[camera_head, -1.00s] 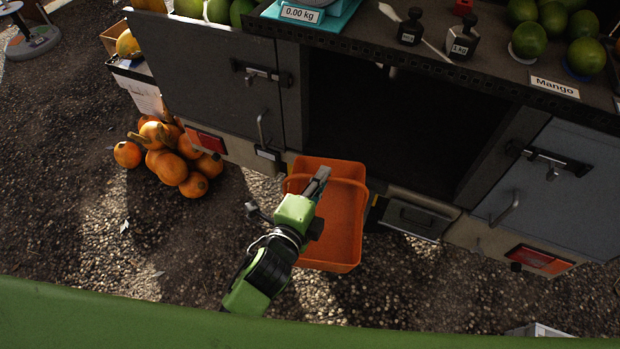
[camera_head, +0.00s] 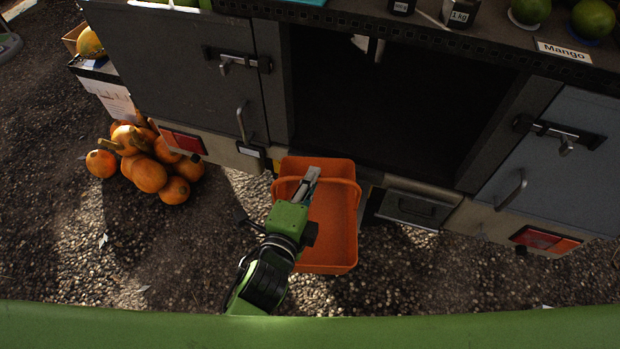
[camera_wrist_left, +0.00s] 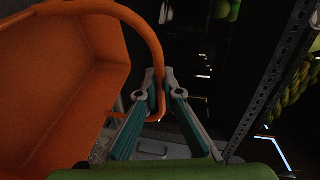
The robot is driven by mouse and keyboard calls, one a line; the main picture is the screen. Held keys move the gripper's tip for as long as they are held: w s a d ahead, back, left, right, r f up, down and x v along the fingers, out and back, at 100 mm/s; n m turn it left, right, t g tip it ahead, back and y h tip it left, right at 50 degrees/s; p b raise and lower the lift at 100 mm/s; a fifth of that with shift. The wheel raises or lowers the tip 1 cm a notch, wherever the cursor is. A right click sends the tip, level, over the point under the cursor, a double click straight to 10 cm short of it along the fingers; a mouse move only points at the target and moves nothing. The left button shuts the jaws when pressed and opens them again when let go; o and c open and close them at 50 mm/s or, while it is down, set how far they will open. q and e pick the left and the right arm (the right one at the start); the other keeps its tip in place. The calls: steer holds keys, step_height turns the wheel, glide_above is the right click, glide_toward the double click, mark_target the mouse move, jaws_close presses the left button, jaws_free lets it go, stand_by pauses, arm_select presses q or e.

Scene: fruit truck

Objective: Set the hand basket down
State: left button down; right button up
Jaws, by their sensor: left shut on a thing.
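The orange hand basket (camera_head: 335,225) hangs from my left gripper (camera_head: 311,178) in front of the truck's open compartment. It looks empty in the head view. Its handle is raised, and the gripper is shut on it. In the left wrist view the basket (camera_wrist_left: 60,85) fills the left side, and the handle curves down between the fingers of my left gripper (camera_wrist_left: 160,105). I cannot tell how far the basket's bottom is above the gravel. My right gripper is not in view.
The truck's dark open compartment (camera_head: 390,110) is behind the basket, with a grey door (camera_head: 180,70) to its left and another (camera_head: 560,165) to its right. Pumpkins (camera_head: 150,175) lie on the ground at left. Gravel (camera_head: 180,255) left of the basket is clear.

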arm_select(q)
steer(key=c, duration=2.6)
jaws_free()
steer(key=shift+f, duration=0.15)
steer(key=o, duration=0.4)
